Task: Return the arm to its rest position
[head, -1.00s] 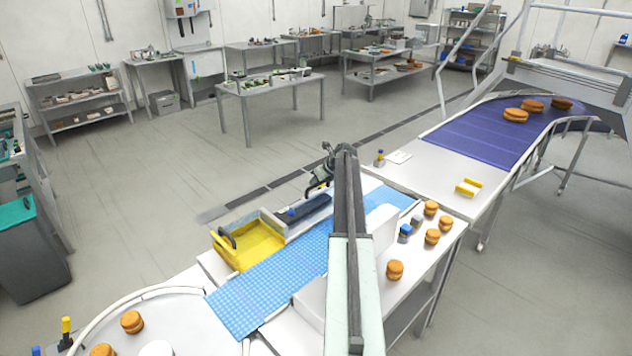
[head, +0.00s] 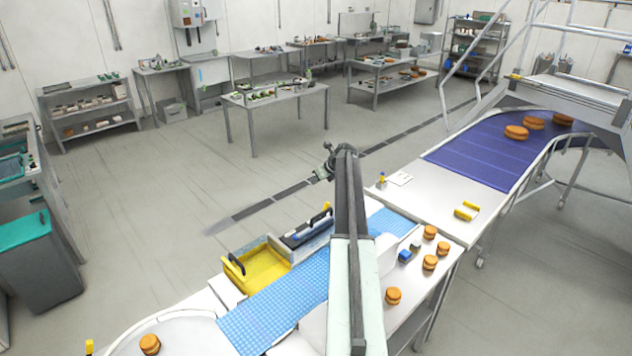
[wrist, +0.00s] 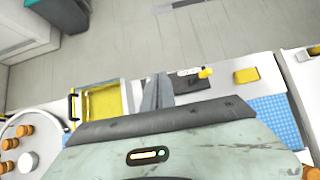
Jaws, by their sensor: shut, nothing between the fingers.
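My arm reaches forward over the blue mesh belt (head: 275,305). My gripper (head: 325,168) is at its far end, small and dark in the head view, seen against the floor beyond the worktable. In the wrist view its grey fingers (wrist: 157,90) are together with nothing between them. They appear above the strip between the yellow tray (wrist: 103,101) and the dark tray (wrist: 192,86). In the head view, the yellow tray (head: 258,267) and the dark tray (head: 306,230) sit left of my arm. The arm hides part of the belt.
Several filled rounds (head: 393,296) stand on the worktable right of my arm, near small blue blocks (head: 405,256). A purple conveyor (head: 480,150) carries more rounds at the far right. A yellow holder (head: 466,211) lies before it. The floor (head: 170,200) at left is open.

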